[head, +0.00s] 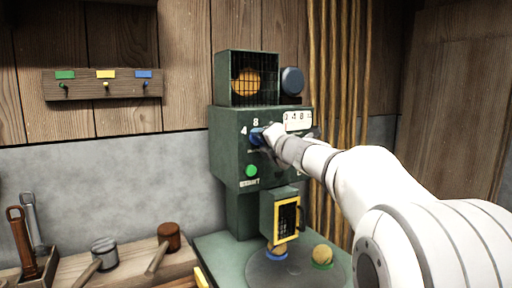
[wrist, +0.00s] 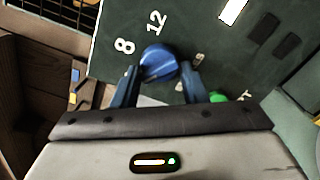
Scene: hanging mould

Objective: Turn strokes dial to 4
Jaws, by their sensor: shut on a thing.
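The strokes dial (wrist: 158,62) is a round blue knob on the front of the dark green machine. In the wrist view the numerals 8 and 12 show beside it. In the head view the dial (head: 256,137) sits below the numerals 4 and 8, partly hidden by my gripper (head: 266,136). In the wrist view my gripper (wrist: 159,74) has its two dark fingers on either side of the knob, shut on it.
A green button (head: 251,171) is below the dial, and a white counter panel (head: 298,120) is to its upper right. A yellow-framed box (head: 286,219) hangs above a round table (head: 295,272). A wooden bench with mallets (head: 168,237) stands at left.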

